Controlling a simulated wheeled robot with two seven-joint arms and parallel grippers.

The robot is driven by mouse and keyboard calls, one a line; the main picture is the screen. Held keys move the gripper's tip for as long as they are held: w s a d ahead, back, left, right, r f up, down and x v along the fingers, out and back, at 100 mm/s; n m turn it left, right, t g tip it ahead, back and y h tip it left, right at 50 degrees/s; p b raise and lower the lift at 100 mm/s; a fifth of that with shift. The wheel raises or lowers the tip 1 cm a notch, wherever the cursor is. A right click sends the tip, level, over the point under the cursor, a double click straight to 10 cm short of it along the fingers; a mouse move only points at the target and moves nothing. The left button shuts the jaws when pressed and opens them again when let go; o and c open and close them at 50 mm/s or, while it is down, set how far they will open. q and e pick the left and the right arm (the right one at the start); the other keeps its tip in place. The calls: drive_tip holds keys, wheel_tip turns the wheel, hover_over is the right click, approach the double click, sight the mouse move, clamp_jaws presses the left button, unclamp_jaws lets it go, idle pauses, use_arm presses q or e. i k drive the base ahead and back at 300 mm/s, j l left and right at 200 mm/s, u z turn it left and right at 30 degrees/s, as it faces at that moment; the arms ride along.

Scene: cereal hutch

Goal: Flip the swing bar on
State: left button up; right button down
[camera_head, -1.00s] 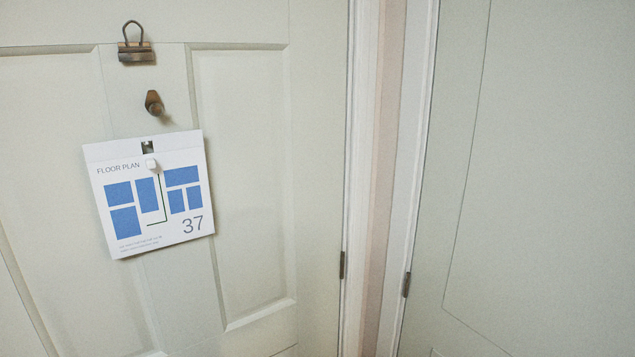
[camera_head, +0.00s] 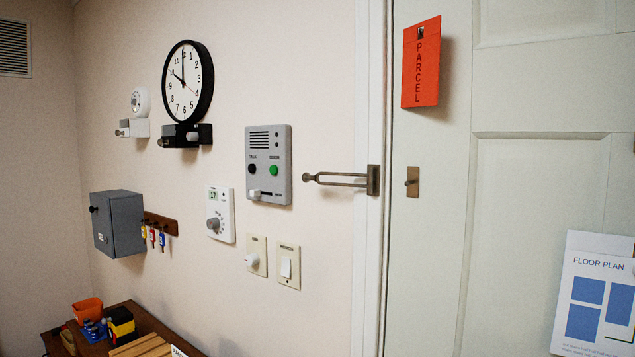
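The swing bar (camera_head: 340,180) is a bronze-coloured, narrow loop on a hinge plate (camera_head: 373,180) at the door frame. It points left, out over the wall and away from the door (camera_head: 433,260), with a rounded knob at its free end. A small bronze plate with a stud (camera_head: 412,181) is on the door just right of the frame, at about the same height. The bar and the stud are apart. Neither of my grippers is in view.
Left of the bar are a grey intercom panel (camera_head: 268,142), a thermostat (camera_head: 220,225), two switches (camera_head: 288,266), a clock (camera_head: 187,82) and a grey box (camera_head: 117,224). An orange parcel tag (camera_head: 421,62) and a floor plan sheet (camera_head: 597,258) hang on the door. A wooden surface (camera_head: 150,322) holds small items at lower left.

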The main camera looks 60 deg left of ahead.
sight(307, 177)
drive_tip(key=u, duration=1.9)
drive_tip(key=i+j, duration=0.1)
